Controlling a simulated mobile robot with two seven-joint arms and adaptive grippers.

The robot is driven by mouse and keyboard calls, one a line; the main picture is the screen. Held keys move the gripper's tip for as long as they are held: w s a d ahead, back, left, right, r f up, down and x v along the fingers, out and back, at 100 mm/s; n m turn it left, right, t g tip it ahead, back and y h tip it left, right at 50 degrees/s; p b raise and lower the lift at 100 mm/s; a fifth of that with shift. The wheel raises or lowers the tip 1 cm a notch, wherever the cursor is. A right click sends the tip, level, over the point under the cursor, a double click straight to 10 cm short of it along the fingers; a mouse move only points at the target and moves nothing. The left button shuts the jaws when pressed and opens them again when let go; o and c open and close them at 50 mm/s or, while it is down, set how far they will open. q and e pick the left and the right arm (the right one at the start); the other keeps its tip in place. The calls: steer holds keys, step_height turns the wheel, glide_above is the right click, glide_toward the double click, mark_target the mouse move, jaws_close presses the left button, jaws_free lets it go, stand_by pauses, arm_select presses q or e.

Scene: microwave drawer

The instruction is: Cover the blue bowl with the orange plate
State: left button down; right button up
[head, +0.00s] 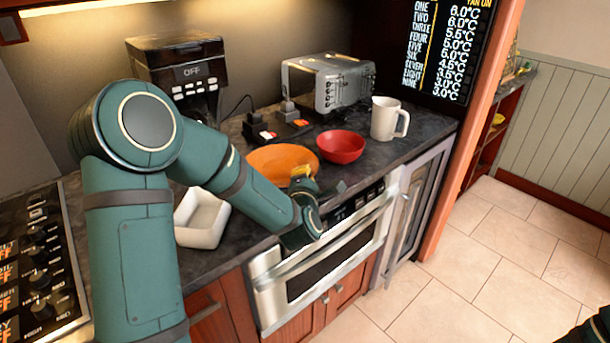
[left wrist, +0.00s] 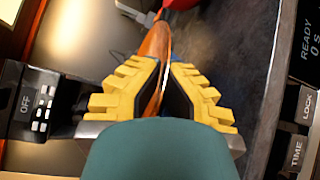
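The orange plate (head: 275,160) is at the middle of the dark counter, left of the red bowl (head: 342,146). My left gripper (head: 303,174) is at the plate's near right rim, with its yellow fingers pointing at it. In the left wrist view the gripper (left wrist: 167,66) has its fingers close together, with the orange plate (left wrist: 155,42) seen edge-on between them.
A white square dish (head: 201,222) sits near the counter's front, partly behind my arm. A white mug (head: 386,119), a toaster (head: 325,82) and a coffee machine (head: 180,75) stand farther back. The microwave drawer (head: 330,250) is below the counter edge.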

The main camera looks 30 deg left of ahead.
arm_select(q)
steer(key=c, duration=1.1)
jaws_free()
steer(key=shift+o, duration=0.2)
steer(key=shift+s, duration=0.1)
steer(key=f+v, duration=0.1)
steer(key=v, duration=0.6)
steer(key=s+d+f+m+g+h, duration=0.2)
steer(key=d+f+m+g+h, duration=0.15)
steer(key=d+f+m, duration=0.35)
steer(key=s+d+f+m+g+h, duration=0.1)
steer(key=d+f+m+g+h, duration=0.25)
steer(key=f, duration=0.65)
steer(key=s+d+f+m+g+h, duration=0.2)
steer(key=s+d+f+m+g, duration=0.1)
steer(key=s+f+m, duration=0.3)
steer(key=s+d+f+m+g+h, duration=0.1)
steer(key=s+d+f+m+g, duration=0.2)
steer(key=s+f+m, duration=0.4)
steer(key=shift+s+d+m+g+h, duration=0.15)
steer(key=shift+s+m+g+h, duration=0.35)
steer(key=shift+s, duration=0.35)
